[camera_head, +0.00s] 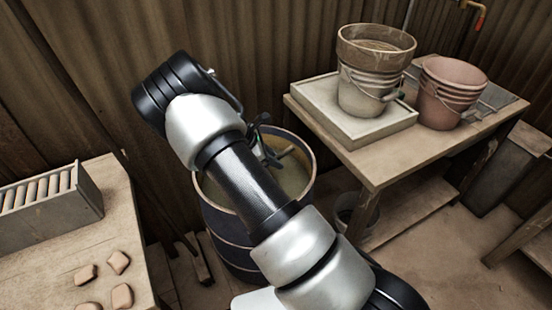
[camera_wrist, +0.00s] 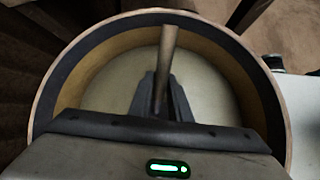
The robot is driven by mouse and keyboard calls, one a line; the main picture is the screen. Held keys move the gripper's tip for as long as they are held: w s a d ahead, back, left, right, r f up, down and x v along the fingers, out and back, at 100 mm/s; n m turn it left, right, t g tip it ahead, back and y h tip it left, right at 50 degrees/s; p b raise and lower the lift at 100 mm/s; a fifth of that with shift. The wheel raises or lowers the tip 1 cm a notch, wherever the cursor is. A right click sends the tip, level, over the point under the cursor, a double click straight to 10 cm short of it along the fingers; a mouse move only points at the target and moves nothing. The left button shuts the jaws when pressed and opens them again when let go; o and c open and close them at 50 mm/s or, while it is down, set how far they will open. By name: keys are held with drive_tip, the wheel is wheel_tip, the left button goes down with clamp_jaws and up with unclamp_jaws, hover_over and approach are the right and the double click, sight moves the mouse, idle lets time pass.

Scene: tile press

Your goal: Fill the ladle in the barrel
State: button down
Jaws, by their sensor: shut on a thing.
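The barrel (camera_head: 220,228) stands in the middle of the head view, dark with a wooden rim, and my arm crosses in front of it. In the wrist view I look down into the barrel (camera_wrist: 92,68), with pale, murky contents at the bottom. My gripper (camera_wrist: 162,95) is inside the rim's circle, shut on the ladle's wooden handle (camera_wrist: 169,45). In the head view my gripper (camera_head: 262,152) is over the barrel's opening, and a short piece of handle (camera_head: 286,152) sticks out to its right. The ladle's bowl is hidden in both views.
A wooden table (camera_head: 375,165) on the right holds stacked buckets (camera_head: 365,95) on a pale tray and a reddish bucket (camera_head: 448,95). Another table (camera_head: 60,250) at left bears a slotted box (camera_head: 55,210) and several clay pieces. A corrugated wall stands close behind the barrel.

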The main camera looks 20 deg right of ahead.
wheel_tip(320, 180, down, 6)
drive_tip(key=b, duration=0.3)
